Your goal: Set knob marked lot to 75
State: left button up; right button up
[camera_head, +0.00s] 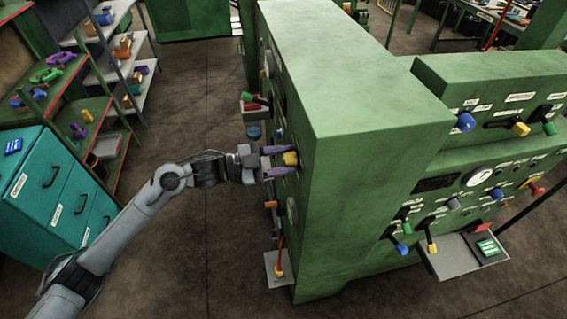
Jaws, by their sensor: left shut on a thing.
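My left gripper (280,163) reaches in from the left to the side face of the green machine (372,150). My right gripper is not in view.
Other knobs and levers sit on the same side face, including a green-handled lever (247,97). A second panel with a blue knob (466,122) and a gauge stands right. A teal cabinet (58,185) and shelves stand left. Open floor lies between.

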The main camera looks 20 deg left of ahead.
pick_arm(q)
jog(key=shift+m+b, duration=1.35)
jog(key=shift+m, duration=0.75)
jog(key=shift+s, duration=0.1)
jog(key=o, duration=1)
jog(key=shift+f, duration=0.1)
